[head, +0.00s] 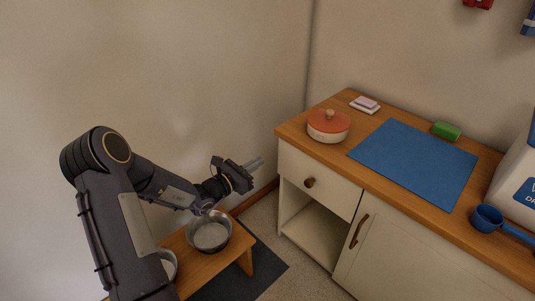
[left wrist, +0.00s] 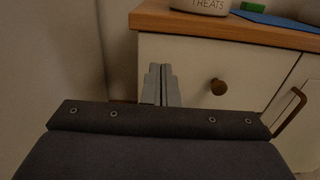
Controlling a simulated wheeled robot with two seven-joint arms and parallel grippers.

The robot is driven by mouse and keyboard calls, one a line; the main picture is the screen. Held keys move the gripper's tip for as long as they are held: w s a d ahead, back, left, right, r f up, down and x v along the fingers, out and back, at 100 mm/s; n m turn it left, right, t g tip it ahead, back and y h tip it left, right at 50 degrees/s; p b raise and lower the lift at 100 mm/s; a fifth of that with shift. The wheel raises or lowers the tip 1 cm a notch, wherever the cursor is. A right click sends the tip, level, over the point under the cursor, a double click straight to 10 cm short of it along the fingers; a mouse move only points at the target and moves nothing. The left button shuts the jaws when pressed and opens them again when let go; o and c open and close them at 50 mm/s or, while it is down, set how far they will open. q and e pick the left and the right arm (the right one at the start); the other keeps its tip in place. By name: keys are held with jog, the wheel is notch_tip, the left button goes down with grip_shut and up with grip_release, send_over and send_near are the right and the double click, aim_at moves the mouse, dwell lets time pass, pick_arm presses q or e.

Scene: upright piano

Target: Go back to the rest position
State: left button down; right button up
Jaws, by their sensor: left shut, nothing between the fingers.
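My left gripper (head: 256,164) is shut and empty, its grey fingers together. In the head view it is in the air to the left of the wooden-topped counter, above and to the right of a metal bowl. In the left wrist view its fingers (left wrist: 160,84) point toward the cream drawer front (left wrist: 205,62), left of the round knob (left wrist: 218,87). The fingers appear apart from the drawer. My right gripper is in neither view.
The counter (head: 385,170) holds a treats jar with an orange lid (head: 328,124), a blue mat (head: 415,160), a green sponge (head: 446,131) and a blue scoop (head: 489,218). A low wooden stand (head: 238,247) with metal bowls (head: 209,235) is below my left arm. An open shelf (head: 312,219) is under the drawer.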

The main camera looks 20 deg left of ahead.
pick_arm(q)
jog(key=s+d+r+m+g+h, duration=0.3)
jog(key=s+d+r+m+g, duration=0.1)
jog(key=s+d+r+m, duration=0.3)
jog(key=s+d+r+m+g+h, duration=0.3)
jog(key=s+d+r+m+g, duration=0.25)
jog(key=s+m, duration=0.35)
jog(key=s+a+f+m+g+y, duration=0.25)
jog(key=s+m+y, duration=0.85)
jog(key=s, duration=0.8)
notch_tip(320, 180, up, 27)
jog(key=m+t+h+p, duration=0.1)
jog(key=m+p, duration=0.1)
jog(key=p, duration=2.6)
jog(key=shift+a+r+m+h, duration=0.2)
jog(key=shift+a+m+h, duration=0.15)
jog(key=shift+m+h, duration=0.05)
